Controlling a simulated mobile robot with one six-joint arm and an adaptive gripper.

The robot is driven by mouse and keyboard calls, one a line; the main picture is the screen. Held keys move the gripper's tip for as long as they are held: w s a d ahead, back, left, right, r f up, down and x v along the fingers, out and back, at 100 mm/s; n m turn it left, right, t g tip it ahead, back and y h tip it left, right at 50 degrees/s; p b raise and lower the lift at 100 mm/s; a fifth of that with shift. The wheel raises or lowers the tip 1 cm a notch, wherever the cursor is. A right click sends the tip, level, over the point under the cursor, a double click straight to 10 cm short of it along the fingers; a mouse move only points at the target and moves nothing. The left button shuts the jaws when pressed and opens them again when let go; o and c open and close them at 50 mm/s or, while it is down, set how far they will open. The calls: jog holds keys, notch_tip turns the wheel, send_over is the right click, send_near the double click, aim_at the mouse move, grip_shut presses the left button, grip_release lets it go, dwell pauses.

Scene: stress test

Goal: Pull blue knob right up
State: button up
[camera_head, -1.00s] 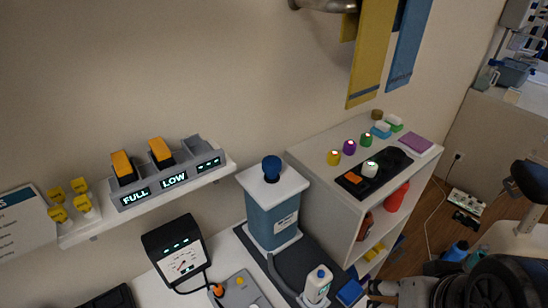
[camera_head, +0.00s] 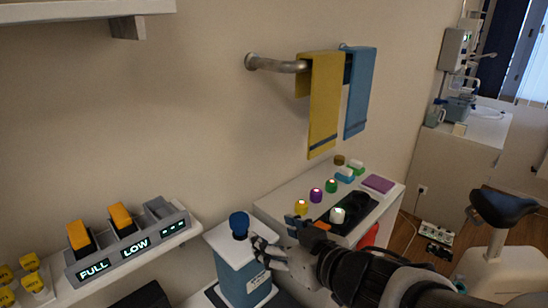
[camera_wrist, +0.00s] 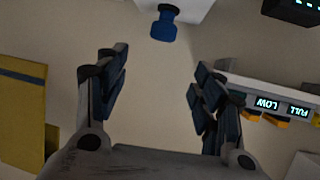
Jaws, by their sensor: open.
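The blue knob (camera_head: 239,223) stands on the white top of a blue dispenser box (camera_head: 238,268). In the wrist view the blue knob (camera_wrist: 164,24) shows upside down at the top, beyond and between my fingertips. My gripper (camera_head: 275,238) is to the right of the knob in the head view. Its two fingers are spread with nothing between them, and it also shows in the wrist view (camera_wrist: 158,70). The knob looks apart from both fingers. My gripper hides part of the dispenser's right side.
On the left, a wall shelf holds a charger (camera_head: 130,243) with orange batteries. On the right, a white cabinet (camera_head: 275,203) carries small coloured items. A yellow towel (camera_head: 324,105) and a blue towel (camera_head: 360,92) hang on a rail above. The wall above the knob is bare.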

jog(key=p, duration=0.5)
send_near(239, 217)
jog(key=x, duration=1)
jog(key=shift+c, duration=0.3)
grip_shut()
